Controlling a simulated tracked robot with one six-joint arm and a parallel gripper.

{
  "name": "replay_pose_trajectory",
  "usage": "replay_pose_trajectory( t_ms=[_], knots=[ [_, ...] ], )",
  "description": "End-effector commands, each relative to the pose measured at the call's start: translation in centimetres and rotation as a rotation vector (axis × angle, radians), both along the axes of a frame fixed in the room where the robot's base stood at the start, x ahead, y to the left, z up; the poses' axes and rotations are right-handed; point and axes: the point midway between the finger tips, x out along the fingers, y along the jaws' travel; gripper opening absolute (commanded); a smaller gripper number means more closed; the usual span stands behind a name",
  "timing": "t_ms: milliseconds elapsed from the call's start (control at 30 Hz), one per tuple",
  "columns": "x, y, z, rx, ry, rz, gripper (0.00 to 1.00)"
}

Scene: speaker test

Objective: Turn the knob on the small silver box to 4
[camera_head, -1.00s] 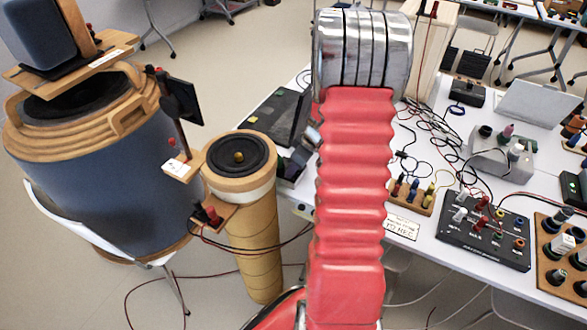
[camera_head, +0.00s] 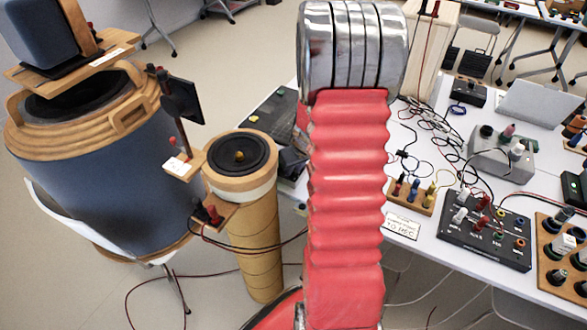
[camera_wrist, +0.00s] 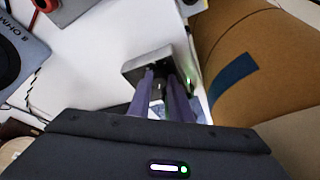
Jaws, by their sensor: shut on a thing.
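In the wrist view, the small silver box (camera_wrist: 136,69) is at the middle, on a white surface. My gripper (camera_wrist: 161,76) reaches to its dark near side with two grey-purple fingers. The fingers are closed on the knob there, which they mostly hide. The number the knob points to cannot be read. In the head view, my red ribbed arm stands in front, and neither my gripper nor the small silver box can be made out.
A brown cardboard tube (camera_wrist: 270,60) rises close to the right of the box. A grey panel marked 8 OHM (camera_wrist: 32,38) lies at the left. In the head view, a speaker tube (camera_head: 253,245) and black terminal box (camera_head: 485,235) flank my arm.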

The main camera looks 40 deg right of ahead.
Motion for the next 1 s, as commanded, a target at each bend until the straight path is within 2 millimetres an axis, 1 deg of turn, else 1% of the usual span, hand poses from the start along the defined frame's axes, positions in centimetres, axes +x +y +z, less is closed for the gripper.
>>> replay_pose_trajectory(
  t_ms=[500,533,800,1000],
  knots=[
    [-0.03,0.02,-0.06,-0.001,0.001,-0.019,0.00],
    [-0.03,0.02,-0.06,-0.001,0.001,-0.019,0.19],
    [-0.01,0.02,-0.03,0.000,0.001,-0.018,0.37],
    [0.01,0.03,0.00,0.000,0.000,-0.018,0.37]
  ],
)
